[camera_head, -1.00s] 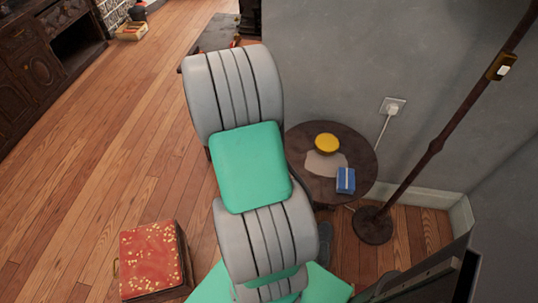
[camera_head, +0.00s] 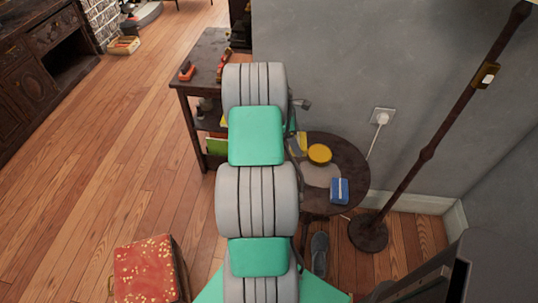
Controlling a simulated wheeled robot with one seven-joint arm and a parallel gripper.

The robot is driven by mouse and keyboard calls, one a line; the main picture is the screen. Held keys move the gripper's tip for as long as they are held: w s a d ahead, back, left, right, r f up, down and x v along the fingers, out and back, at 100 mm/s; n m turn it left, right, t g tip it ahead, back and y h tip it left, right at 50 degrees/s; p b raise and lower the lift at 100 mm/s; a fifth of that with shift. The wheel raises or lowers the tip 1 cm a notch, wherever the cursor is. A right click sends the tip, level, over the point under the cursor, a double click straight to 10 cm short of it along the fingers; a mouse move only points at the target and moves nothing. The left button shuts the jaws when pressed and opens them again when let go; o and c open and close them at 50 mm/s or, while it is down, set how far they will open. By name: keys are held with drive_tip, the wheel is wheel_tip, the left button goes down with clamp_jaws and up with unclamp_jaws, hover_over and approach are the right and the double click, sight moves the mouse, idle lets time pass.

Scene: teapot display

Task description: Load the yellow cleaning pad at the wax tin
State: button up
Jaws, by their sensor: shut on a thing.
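The wax tin (camera_head: 320,153), round with a yellow lid, sits on a small round dark table (camera_head: 350,165) by the grey wall. My gripper (camera_head: 296,138) shows only in part, behind my arm at the table's left edge. It is shut on the yellow cleaning pad (camera_head: 300,143), a small yellow piece just left of the tin. In this view the pad and tin look close together; I cannot tell whether they touch. My arm hides most of the gripper.
A pale flat patch (camera_head: 318,174) and a blue box (camera_head: 340,190) are on the round table. A floor lamp (camera_head: 430,150) stands at its right. A dark side table (camera_head: 190,85) with small items is behind my arm. A red chest (camera_head: 146,270) stands front left.

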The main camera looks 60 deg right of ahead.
drive_tip(key=s+d+f, duration=0.2)
drive_tip(key=s+d, duration=0.4)
drive_tip(key=d, duration=0.3)
drive_tip(key=f+b, duration=0.6)
drive_tip(key=shift+w+d+b, duration=0.15)
drive_tip(key=shift+d+b, duration=0.1)
drive_tip(key=shift+b, duration=0.1)
drive_tip(key=shift+f, duration=0.5)
idle(0.3)
drive_tip(key=shift+f+p, duration=0.1)
drive_tip(key=shift+p, duration=0.3)
idle(1.5)
wheel_tip(320, 180, up, 7)
drive_tip(key=p, duration=0.7)
